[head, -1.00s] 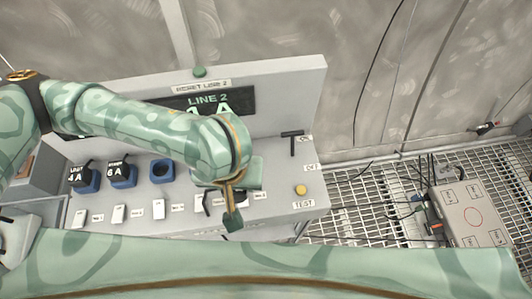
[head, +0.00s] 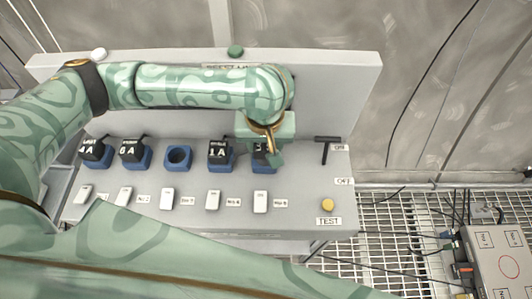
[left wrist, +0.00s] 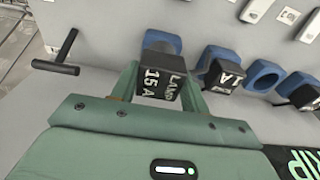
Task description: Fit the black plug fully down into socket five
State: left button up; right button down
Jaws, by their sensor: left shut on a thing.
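The black plug (left wrist: 160,84), marked LAMP 15 A, is between the fingers of my left gripper (left wrist: 157,88) in the left wrist view. My left gripper (head: 265,150) is shut on it at the right end of the socket row in the head view. The blue socket five (head: 263,167) shows just below the plug; its ring also shows behind the plug in the left wrist view (left wrist: 163,40). The plug is at the socket, but how deep it sits cannot be told. The gripper partly covers the plug in the head view. My right gripper is not in view.
Black plugs stand in sockets one (head: 95,150), two (head: 132,150) and four (head: 220,150). Socket three (head: 178,157) is empty. White switches line the front. A black T-handle (head: 326,146) and a yellow TEST button (head: 327,205) are at the right.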

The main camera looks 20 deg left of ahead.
aim_at(265, 150)
pick_arm(q)
jog(key=shift+w+a+f, duration=0.15)
jog(key=shift+w+f, duration=0.3)
jog(key=shift+f, duration=0.15)
jog(key=f+b, duration=0.4)
jog(key=shift+w+a, duration=0.1)
jog(key=shift+w, duration=0.2)
jog(key=shift+r+p, duration=0.2)
jog(key=shift+p, duration=0.1)
jog(key=o, duration=1.1)
jog(key=shift+f, duration=0.15)
jog(key=shift+c, duration=0.2)
